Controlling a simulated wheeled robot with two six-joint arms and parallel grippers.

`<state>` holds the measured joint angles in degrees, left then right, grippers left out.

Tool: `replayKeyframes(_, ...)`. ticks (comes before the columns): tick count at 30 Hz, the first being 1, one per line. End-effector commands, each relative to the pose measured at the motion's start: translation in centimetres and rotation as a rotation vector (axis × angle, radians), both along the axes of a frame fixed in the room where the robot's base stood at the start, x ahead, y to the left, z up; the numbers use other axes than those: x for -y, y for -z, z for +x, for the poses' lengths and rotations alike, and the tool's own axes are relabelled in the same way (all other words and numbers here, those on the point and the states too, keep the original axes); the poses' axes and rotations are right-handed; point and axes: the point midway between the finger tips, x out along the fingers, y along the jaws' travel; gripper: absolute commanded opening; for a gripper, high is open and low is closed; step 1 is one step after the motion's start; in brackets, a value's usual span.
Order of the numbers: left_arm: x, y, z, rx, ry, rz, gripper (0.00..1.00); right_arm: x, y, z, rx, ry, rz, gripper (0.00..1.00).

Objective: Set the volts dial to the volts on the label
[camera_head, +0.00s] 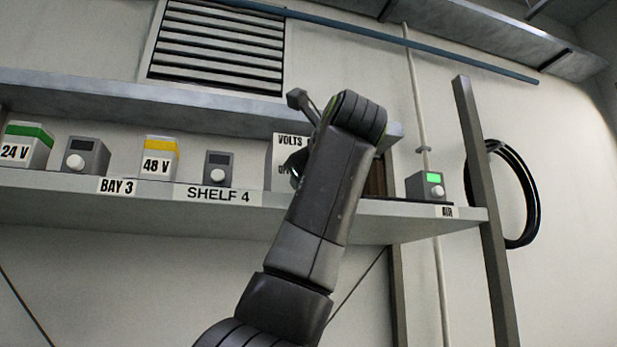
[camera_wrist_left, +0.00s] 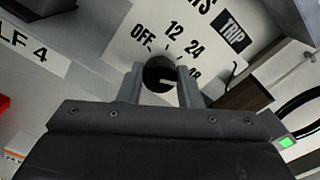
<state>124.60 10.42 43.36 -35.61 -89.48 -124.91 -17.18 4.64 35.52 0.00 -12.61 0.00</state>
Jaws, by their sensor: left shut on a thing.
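The volts panel (camera_head: 282,152) is a white plate on the shelf, mostly covered by my left arm in the head view. In the left wrist view the panel (camera_wrist_left: 125,40) reads OFF, 12, 24 and 48, plus a black TRIP tag (camera_wrist_left: 233,32). The dark round volts dial (camera_wrist_left: 158,73) sits between the two fingers of my left gripper (camera_wrist_left: 160,88), which is shut on it. A pale mark shows on the dial; I cannot tell which number it points at. Labels on the shelf read 24 V (camera_head: 15,152) and 48 V (camera_head: 157,164). My right gripper is not in view.
The 24 V box has a green band and the 48 V box a yellow one. Small grey units with knobs (camera_head: 86,155) (camera_head: 217,169) stand beside them. SHELF 4 (camera_head: 218,195) and BAY 3 (camera_head: 117,186) mark the shelf edge. A grey unit with a lit green screen (camera_head: 427,186) stands at right, near an upright post (camera_head: 481,190).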

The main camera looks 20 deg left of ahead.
Motion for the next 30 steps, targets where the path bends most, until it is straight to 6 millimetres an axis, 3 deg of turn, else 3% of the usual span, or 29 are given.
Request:
replayKeyframes(18,-0.04,-0.1,-0.03,-0.018,0.001,0.031,0.09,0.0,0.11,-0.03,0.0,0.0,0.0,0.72)
replayKeyframes(19,-0.04,-0.11,-0.03,-0.018,0.001,0.031,0.36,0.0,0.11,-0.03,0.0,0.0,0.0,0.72)
replayKeyframes(23,-0.04,-0.09,-0.03,-0.019,0.0,0.031,0.53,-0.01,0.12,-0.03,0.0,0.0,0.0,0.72)
replayKeyframes(30,-0.01,-0.04,-0.02,-0.019,0.0,0.031,0.54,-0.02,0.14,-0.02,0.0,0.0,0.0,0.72)
